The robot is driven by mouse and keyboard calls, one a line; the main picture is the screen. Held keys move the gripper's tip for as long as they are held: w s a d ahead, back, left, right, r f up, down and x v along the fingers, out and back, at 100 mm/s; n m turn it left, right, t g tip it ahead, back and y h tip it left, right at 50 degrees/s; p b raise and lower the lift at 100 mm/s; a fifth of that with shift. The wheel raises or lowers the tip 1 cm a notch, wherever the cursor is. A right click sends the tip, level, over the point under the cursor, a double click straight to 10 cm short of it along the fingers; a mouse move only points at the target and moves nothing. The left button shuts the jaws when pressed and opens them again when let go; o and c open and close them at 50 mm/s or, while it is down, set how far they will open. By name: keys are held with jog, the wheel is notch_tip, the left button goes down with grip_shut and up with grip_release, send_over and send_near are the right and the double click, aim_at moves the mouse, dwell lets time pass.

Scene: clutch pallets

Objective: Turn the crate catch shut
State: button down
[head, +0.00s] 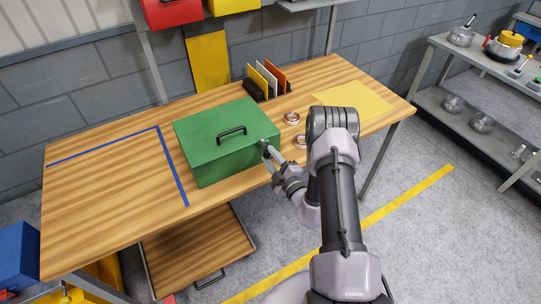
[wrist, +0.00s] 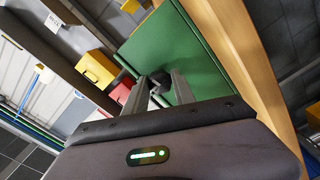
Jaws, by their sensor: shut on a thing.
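A green crate (head: 218,157) with a black handle (head: 231,131) on its lid stands on the wooden table. The lid lies closed. My gripper (head: 266,148) is at the crate's right side, with its fingertips against that side. In the wrist view, my gripper (wrist: 161,86) is shut on a small dark catch (wrist: 158,80) on the green crate (wrist: 178,48). The fingers and the small size of the catch hide most of it, so its exact angle cannot be told.
The wooden table (head: 105,147) has a blue tape outline at left. Two metal rings (head: 292,118) lie right of the crate, close to my arm. A file rack (head: 268,82) stands behind, and a yellow sheet (head: 352,98) lies at right. The taped area is clear.

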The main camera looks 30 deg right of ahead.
jog(key=shift+m, duration=1.1)
jog(key=c, duration=1)
grip_release()
jog(key=shift+c, duration=0.2)
jog(key=shift+s, duration=0.15)
jog(key=s+p, duration=0.1)
jog(key=s, duration=1.6)
jog(key=shift+d+p, duration=0.25)
jog(key=shift+p, duration=0.1)
jog(key=shift+s, duration=0.1)
